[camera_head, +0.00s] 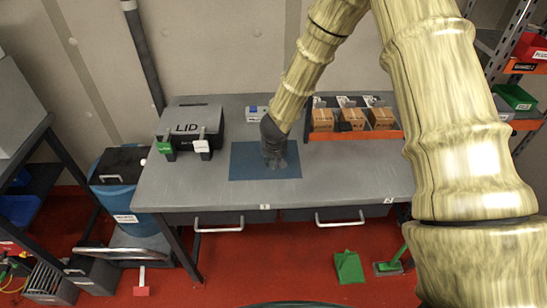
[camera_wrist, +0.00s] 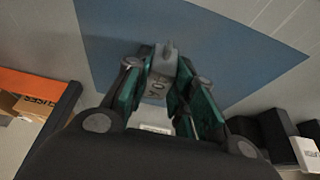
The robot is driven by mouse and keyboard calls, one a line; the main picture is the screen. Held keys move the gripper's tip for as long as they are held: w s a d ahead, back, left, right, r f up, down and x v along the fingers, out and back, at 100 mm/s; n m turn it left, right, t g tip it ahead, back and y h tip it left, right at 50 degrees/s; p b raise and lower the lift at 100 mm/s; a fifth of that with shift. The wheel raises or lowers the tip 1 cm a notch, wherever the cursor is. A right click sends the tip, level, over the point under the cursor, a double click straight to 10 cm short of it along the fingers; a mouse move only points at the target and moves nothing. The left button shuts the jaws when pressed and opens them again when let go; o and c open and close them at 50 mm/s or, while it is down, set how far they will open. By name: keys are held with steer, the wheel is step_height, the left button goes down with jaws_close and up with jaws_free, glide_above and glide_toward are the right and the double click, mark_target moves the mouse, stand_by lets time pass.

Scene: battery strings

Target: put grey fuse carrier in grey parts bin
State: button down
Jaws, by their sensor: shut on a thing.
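The grey fuse carrier (camera_wrist: 160,75), with dark lettering on its face, sits between my gripper's fingers (camera_wrist: 166,76) in the wrist view. My gripper is shut on it, over the blue mat; I cannot tell whether the carrier touches the mat. In the head view my gripper (camera_head: 274,160) is low over the blue mat (camera_head: 240,170), and the carrier is mostly hidden there. I cannot make out for certain which container is the grey parts bin. Dark grey containers (camera_head: 92,274) stand on the floor at lower left.
A dark case marked LID (camera_head: 190,126) stands on the grey table (camera_head: 165,190), left of the mat. An orange-edged rack (camera_head: 350,135) of cardboard boxes stands to the right. A blue barrel (camera_head: 125,195) stands left of the table. The table's front strip is clear.

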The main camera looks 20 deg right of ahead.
steer(key=c, duration=1.2)
jaws_free()
steer(key=shift+f, duration=0.1)
